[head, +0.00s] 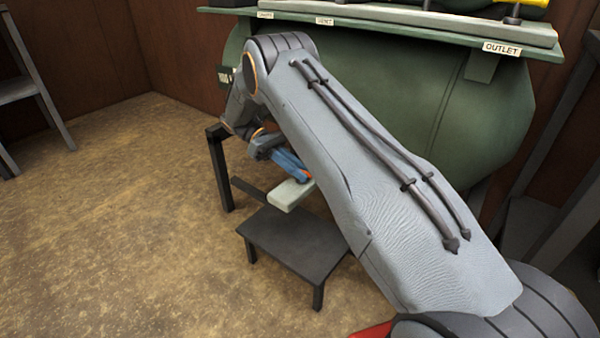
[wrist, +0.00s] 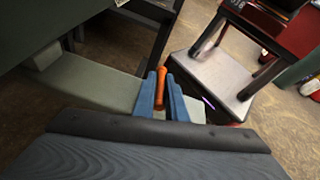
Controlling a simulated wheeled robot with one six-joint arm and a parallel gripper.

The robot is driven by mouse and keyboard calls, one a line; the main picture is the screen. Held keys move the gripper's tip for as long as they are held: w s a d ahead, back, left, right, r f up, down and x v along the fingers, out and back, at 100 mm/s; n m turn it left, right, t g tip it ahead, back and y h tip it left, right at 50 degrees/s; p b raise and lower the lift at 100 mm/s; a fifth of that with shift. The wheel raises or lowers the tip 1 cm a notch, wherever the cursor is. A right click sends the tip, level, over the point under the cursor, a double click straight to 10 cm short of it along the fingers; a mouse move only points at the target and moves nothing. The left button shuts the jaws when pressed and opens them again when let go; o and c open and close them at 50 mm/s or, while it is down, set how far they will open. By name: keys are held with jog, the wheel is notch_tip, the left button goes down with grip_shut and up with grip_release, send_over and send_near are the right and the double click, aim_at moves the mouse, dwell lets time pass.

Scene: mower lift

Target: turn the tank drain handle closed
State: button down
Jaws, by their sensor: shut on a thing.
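The green tank (head: 430,120) fills the back right of the head view, partly hidden by my arm. A pale green drain piece (head: 291,194) sticks out low from it; it also shows in the wrist view (wrist: 95,87). The orange drain handle (wrist: 161,78) stands between the blue fingers of my gripper (wrist: 162,84), crossing the pale piece in the wrist view. In the head view only a bit of orange shows at the fingertips of my gripper (head: 296,170). My gripper is shut on the handle. The handle's pivot is hidden.
A low dark stool (head: 294,240) stands on the floor below the drain. A dark stand leg (head: 220,170) is left of the gripper. A shelf (head: 490,32) with an OUTLET label is above the tank.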

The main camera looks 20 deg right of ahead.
dwell(0.3)
jog(key=c, duration=1.8)
grip_release()
